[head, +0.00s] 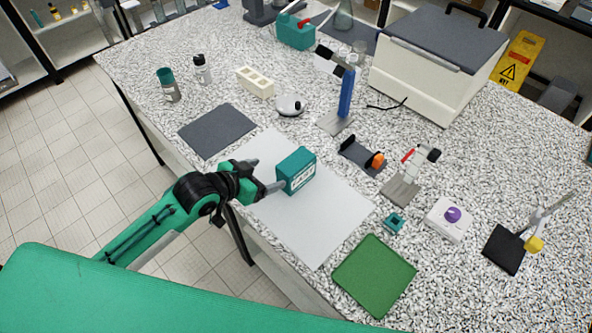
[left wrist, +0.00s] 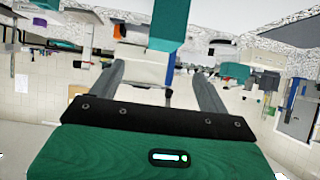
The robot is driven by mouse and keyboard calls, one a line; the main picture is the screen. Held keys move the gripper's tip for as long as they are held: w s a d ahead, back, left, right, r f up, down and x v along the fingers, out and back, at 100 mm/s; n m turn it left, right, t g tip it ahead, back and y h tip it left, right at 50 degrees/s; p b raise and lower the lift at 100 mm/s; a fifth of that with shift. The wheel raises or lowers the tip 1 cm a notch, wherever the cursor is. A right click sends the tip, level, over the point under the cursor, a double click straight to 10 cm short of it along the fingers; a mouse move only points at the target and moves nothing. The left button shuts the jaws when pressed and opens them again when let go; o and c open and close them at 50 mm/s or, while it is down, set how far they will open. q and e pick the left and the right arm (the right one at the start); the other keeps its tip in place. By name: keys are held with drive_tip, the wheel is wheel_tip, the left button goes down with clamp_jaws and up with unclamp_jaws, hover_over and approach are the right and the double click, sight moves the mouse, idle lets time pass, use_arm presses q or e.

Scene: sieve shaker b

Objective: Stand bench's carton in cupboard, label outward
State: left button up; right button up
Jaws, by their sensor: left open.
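The carton (head: 297,169) is a small teal box standing on a pale grey mat (head: 325,225) near the bench's front edge. A white label shows on its side facing the camera's lower right. My left gripper (head: 265,176) is open just left of the carton, with its fingers pointing towards it and nothing held. In the left wrist view a teal block, seemingly the carton (left wrist: 169,22), shows at the top beyond the spread fingers of the left gripper (left wrist: 160,72). I cannot make out for certain which furniture is the cupboard. My right gripper is not in view.
A dark mat (head: 217,130) and a green tray (head: 374,275) flank the pale mat. Behind the carton are a blue-posted stand (head: 346,93), a black holder with an orange knob (head: 361,156) and a large white box (head: 430,70). Open shelving (head: 62,28) stands at the far left.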

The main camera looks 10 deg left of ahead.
sight(296, 161)
use_arm(q)
drive_tip(key=p+x, duration=0.1)
drive_tip(key=x, duration=0.2)
drive_tip(key=r+x, duration=0.1)
drive_tip(key=x, duration=0.1)
drive_tip(key=w+p+x, duration=0.1)
drive_tip(key=x, duration=0.2)
drive_tip(key=shift+w+p, duration=0.3)
drive_tip(key=shift+s+f+p+x, duration=0.15)
drive_tip(key=shift+p+x, duration=0.5)
drive_tip(key=shift+x, duration=0.35)
drive_tip(key=shift+s+f+p+x, duration=0.1)
drive_tip(key=shift+f+p+x, duration=0.1)
drive_tip(key=shift+p+x, duration=0.6)
drive_tip(key=shift+x, duration=1)
drive_tip(key=shift+a, duration=0.1)
drive_tip(key=c, duration=1.2)
drive_tip(key=shift+c, duration=0.3)
drive_tip(key=shift+r, duration=0.1)
